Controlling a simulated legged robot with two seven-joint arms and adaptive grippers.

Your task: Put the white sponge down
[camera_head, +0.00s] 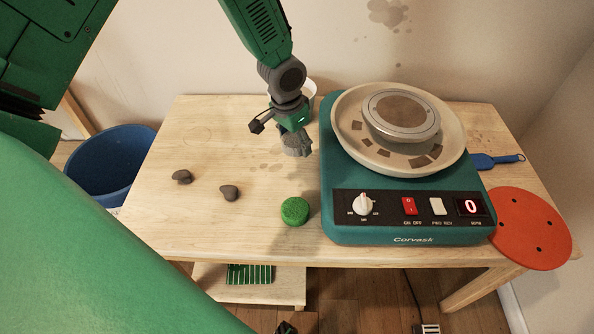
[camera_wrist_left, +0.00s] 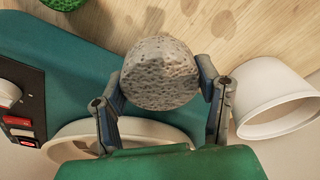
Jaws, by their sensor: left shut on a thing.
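The white sponge (camera_head: 297,147) looks pale grey, rounded and pitted. My left gripper (camera_head: 296,131) is shut on it and holds it over the back middle of the wooden table, left of the pottery wheel. In the left wrist view the sponge (camera_wrist_left: 160,72) sits between the two fingers. I cannot tell whether the sponge touches the table. My right gripper is not in view.
The teal pottery wheel (camera_head: 400,227) stands on the right of the table (camera_head: 255,175). A green sponge (camera_head: 295,211) and two dark lumps (camera_head: 182,177) (camera_head: 229,192) lie in front. A white bowl (camera_head: 309,88) is behind my gripper. The left back is clear.

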